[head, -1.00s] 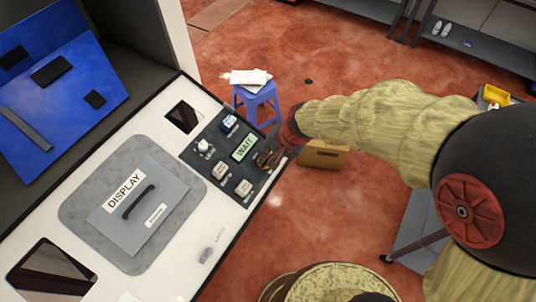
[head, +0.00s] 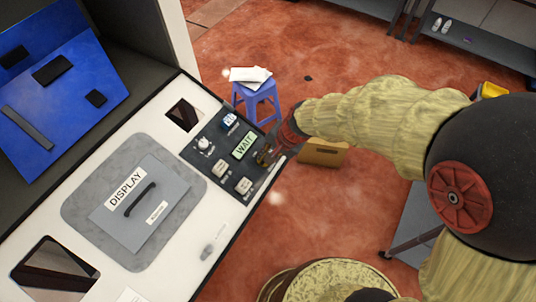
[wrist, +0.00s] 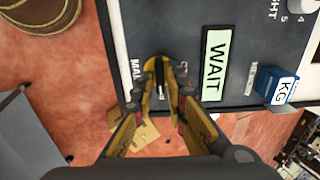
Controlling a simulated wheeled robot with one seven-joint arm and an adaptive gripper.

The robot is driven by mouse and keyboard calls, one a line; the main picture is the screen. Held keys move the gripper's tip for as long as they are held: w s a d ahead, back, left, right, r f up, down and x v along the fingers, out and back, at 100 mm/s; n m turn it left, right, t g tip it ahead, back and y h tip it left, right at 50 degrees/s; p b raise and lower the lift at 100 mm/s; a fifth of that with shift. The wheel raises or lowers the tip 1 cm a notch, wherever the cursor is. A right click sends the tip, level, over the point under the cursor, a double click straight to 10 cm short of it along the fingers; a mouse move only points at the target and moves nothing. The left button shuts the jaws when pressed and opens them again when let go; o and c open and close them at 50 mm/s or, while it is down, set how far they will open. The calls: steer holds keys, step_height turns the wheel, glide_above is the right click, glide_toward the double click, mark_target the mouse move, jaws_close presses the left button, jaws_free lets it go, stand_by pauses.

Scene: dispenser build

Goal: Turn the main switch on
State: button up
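The main switch (wrist: 159,72) is a dark lever on a round yellow plate at the edge of the dark control panel (wrist: 225,35), beside lettering that starts "MAI". My gripper (wrist: 161,92) is over it in the wrist view, with one fingertip on each side of the lever. The fingertips stand apart, and the lever shows between them; firm contact cannot be made out. In the head view my gripper (head: 266,155) is at the right edge of the panel and covers most of the switch.
The WAIT display (head: 244,146) sits beside the switch. A blue KG button (wrist: 283,86), white push buttons (head: 219,168) and a white knob (head: 204,145) share the panel. A blue stool (head: 257,101) and a cardboard box (head: 324,153) stand on the floor beyond.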

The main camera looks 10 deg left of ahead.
steer(key=shift+o, duration=1.4)
steer(key=shift+r, duration=0.1)
steer(key=v, duration=1.1)
steer(key=shift+d+r, duration=0.2)
steer(key=shift+r, duration=0.15)
steer(key=shift+s, duration=0.1)
steer(key=s+d+f+n+t+h+b, duration=0.1)
steer(key=s+d+f+b, duration=0.1)
steer(key=s+d+b, duration=0.2)
steer(key=s+d+f+n+t+h+b, duration=0.1)
steer(key=s+d+f+n+b, duration=0.1)
steer(key=d+b, duration=0.6)
steer(key=s+d+f+n+t+h+b, duration=0.1)
steer(key=s+d+f+b, duration=0.3)
steer(key=d, duration=0.6)
steer(key=s+h+b, duration=0.1)
steer(key=s+b, duration=0.1)
steer(key=b, duration=0.1)
steer(key=shift+s+d+n+t, duration=0.15)
steer(key=shift+d+n+t, duration=0.15)
steer(key=shift+n+t, duration=0.1)
